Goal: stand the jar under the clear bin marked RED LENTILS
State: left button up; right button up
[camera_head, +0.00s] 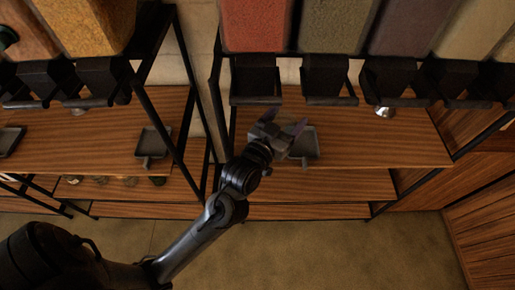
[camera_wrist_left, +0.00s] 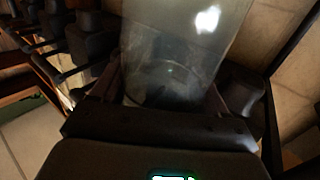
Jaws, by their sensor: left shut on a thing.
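A clear glass jar (camera_wrist_left: 178,50) fills the upper middle of the left wrist view. My left gripper (camera_head: 284,128) is shut on it, with a finger on each side of the glass. In the head view the gripper is above the wooden shelf, just in front of and slightly right of the black spout (camera_head: 255,82) under a bin with red contents (camera_head: 255,25). The jar can hardly be made out there. I cannot read any bin label, so RED LENTILS is not confirmed. My right gripper is out of view.
Bins with greenish (camera_head: 335,25) and brownish (camera_head: 402,27) contents hang to the right, with black spouts below. A small dark tray (camera_head: 303,143) lies on the shelf (camera_head: 390,150) beside my gripper. Black frame posts (camera_head: 211,110) stand to the left.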

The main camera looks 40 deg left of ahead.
pick_arm(q)
jog(key=n+y, duration=0.1)
jog(key=a+n+y+b, duration=0.1)
jog(key=shift+s+f+g+y, duration=0.3)
jog(key=shift+s+f+y, duration=0.05)
jog(key=shift+s+y, duration=0.05)
jog(key=y, duration=0.1)
jog(key=s+f+n+g+y+b, duration=0.1)
jog(key=shift+s+a+f+n+y, duration=0.1)
jog(key=shift+a+f+n+y, duration=0.2)
jog(key=shift+a+y, duration=0.1)
jog(key=w+a+f+b, duration=0.2)
jog(key=w+a+f, duration=0.3)
jog(key=a+f, duration=0.5)
jog(key=shift+f, duration=0.55)
jog(key=shift+a+f+b, duration=0.1)
jog(key=shift+b, duration=0.2)
jog(key=o, duration=1.6)
jog(key=shift+f, duration=0.1)
